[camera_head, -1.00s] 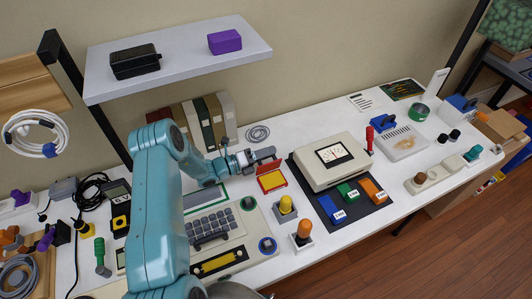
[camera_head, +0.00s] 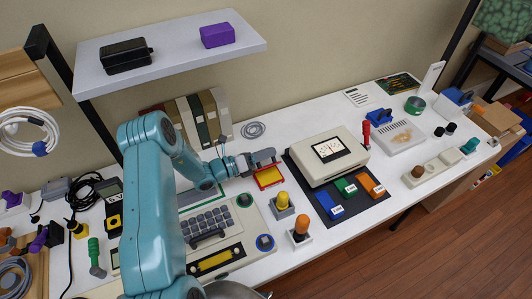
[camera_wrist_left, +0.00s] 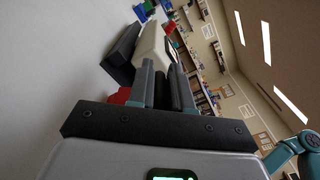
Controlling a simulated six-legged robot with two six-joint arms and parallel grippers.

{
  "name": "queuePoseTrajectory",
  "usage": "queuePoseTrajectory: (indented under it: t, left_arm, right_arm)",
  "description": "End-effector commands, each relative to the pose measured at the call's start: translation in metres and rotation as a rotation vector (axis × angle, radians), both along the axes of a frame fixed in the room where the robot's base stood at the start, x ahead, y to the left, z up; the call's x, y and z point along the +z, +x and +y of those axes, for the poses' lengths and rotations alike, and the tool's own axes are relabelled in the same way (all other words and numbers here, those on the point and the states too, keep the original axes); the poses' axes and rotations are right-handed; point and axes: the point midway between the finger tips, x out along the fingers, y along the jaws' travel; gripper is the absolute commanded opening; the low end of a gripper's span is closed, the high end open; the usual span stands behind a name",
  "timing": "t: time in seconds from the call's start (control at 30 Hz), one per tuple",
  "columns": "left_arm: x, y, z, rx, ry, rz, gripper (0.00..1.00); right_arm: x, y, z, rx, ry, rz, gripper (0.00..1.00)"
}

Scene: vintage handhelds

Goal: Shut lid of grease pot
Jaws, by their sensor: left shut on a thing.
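The grease pot (camera_head: 268,179) is a small red box with a yellow inside, on the white table at the left of the dark mat. Its yellow inside shows, so the lid is not fully down. My left gripper (camera_head: 264,158) is at the pot's back edge, shut on the red lid, most of which it hides. In the left wrist view the fingers (camera_wrist_left: 168,85) are close together, and a bit of red (camera_wrist_left: 121,96) shows beside the left finger. My right gripper is not in view.
A cream meter box (camera_head: 328,155) stands on the dark mat (camera_head: 350,211) to the right, with blue, green and orange blocks. Yellow (camera_head: 282,201) and orange (camera_head: 301,227) knobs stand in front. Upright books (camera_head: 202,117) are behind, under a shelf (camera_head: 180,52). A keyboard device (camera_head: 208,221) lies at left.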

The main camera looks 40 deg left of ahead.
Motion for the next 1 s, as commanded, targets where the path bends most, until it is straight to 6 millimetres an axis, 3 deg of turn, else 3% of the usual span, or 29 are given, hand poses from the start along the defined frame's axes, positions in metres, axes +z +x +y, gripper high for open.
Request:
queuePoseTrajectory:
  t: [0.17,0.2,0.27,0.67,0.77,1.0]
  left_arm:
    - [-0.003,-0.002,0.002,0.005,-0.002,0.009,0.0]
    - [-0.003,-0.002,0.002,0.005,-0.002,0.009,0.22]
    - [-0.003,-0.002,0.002,0.005,-0.001,0.008,0.4]
    - [-0.001,-0.008,0.005,0.003,-0.001,0.003,0.4]
    - [-0.002,-0.023,0.014,0.006,-0.001,0.002,0.4]
    - [-0.003,-0.08,0.043,0.008,-0.001,0.004,0.4]
  right_arm:
    - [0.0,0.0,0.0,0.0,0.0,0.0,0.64]
    - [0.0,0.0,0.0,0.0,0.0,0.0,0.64]
    - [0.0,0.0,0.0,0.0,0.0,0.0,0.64]
    - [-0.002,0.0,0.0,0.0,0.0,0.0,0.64]
    - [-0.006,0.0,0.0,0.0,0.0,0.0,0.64]
    - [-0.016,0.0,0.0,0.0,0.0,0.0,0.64]
